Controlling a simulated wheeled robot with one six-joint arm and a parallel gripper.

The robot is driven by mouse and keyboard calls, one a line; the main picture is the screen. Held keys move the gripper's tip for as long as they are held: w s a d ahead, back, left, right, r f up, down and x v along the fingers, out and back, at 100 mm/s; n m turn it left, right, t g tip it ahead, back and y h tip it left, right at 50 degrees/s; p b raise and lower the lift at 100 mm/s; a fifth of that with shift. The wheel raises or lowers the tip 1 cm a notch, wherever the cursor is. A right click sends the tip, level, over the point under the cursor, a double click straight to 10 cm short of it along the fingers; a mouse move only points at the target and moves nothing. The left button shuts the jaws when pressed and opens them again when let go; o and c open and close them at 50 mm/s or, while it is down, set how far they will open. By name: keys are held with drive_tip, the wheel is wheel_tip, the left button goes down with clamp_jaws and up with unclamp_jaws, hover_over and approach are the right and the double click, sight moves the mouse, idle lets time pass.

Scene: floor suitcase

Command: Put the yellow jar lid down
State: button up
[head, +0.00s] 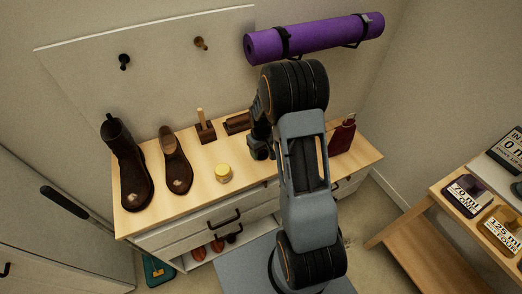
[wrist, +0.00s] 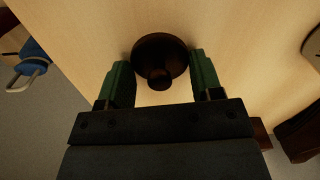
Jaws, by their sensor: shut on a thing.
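A small pale yellow jar (head: 223,173) stands on the wooden top of the dresser, right of the brown shoes. In the wrist view, a dark brown round lid with a knob (wrist: 160,57) sits between the green fingers of my gripper (wrist: 162,75), which is shut on it. Light wood lies behind the lid; I cannot tell whether the lid touches it. In the head view my gripper (head: 259,148) is over the dresser, right of the jar, partly hidden by my arm. The lid cannot be made out there.
A tall dark boot (head: 127,165) and a brown shoe (head: 177,165) stand at left. A brown brush with an upright handle (head: 204,130) is at the back. A dark red bottle (head: 342,135) stands at right. The dresser top (head: 205,205) is bare in front of the jar.

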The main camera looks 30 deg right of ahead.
drive_tip(key=shift+f, duration=0.15)
drive_tip(key=o, duration=0.9)
